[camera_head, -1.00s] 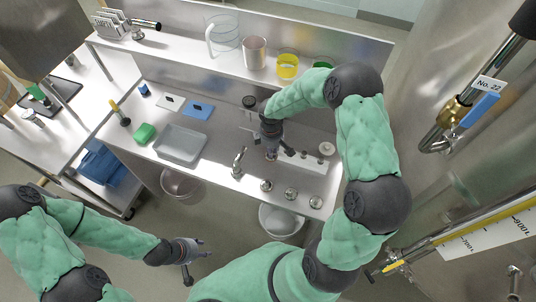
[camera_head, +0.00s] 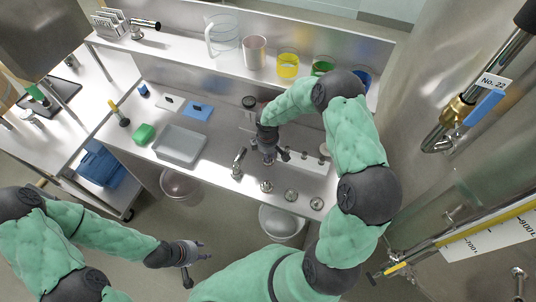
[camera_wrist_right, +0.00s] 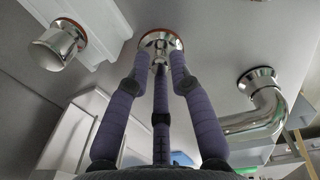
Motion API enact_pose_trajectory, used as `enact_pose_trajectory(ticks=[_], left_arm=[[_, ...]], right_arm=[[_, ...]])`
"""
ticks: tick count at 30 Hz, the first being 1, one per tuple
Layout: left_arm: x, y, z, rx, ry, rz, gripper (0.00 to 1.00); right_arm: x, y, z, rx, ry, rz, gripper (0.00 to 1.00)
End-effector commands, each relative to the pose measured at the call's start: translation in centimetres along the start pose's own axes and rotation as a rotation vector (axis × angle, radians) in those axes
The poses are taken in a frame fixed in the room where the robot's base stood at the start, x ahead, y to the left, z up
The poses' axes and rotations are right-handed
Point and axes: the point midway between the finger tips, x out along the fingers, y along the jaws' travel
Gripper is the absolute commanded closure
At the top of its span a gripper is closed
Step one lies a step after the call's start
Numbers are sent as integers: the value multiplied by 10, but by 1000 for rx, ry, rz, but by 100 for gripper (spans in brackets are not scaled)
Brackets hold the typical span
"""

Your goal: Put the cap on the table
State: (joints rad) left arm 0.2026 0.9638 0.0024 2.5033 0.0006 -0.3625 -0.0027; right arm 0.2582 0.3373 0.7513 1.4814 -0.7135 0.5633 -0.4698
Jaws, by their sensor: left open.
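My right gripper (camera_head: 272,155) is over the steel table (camera_head: 225,150), between the tap and the white strip. In the right wrist view its purple fingers (camera_wrist_right: 160,62) converge on a small shiny metal piece with a copper-coloured rim (camera_wrist_right: 160,38), probably the cap. The fingertips overlap this piece; I cannot tell whether they grip it or only surround it, nor whether it touches the table. In the head view the gripper hides it. My left gripper (camera_head: 193,252) is open and empty, low in front of the table.
A bent tap (camera_head: 238,162) stands close by, left of my right gripper. Metal knobs (camera_head: 291,195) line the front edge. A white strip (camera_head: 308,163) carries more knobs. A grey tray (camera_head: 180,145), a green block (camera_head: 144,133) and blue pieces lie left. Beakers and a mug (camera_head: 255,52) fill the back shelf.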

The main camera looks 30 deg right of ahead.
Motion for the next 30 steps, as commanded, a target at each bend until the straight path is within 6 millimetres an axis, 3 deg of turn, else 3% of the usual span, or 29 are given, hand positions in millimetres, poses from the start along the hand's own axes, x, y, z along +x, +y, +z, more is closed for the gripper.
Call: enact_pose_trajectory(ticks=[14, 30], left_arm=[[-3, 1, 0, 0, 0, 0, 58], [-18, 6, 1, 0, 0, 0, 58]], right_arm=[[-7, 1, 0, 0, 1, 1, 60], [-102, 1, 0, -1, 2, 3, 60]])
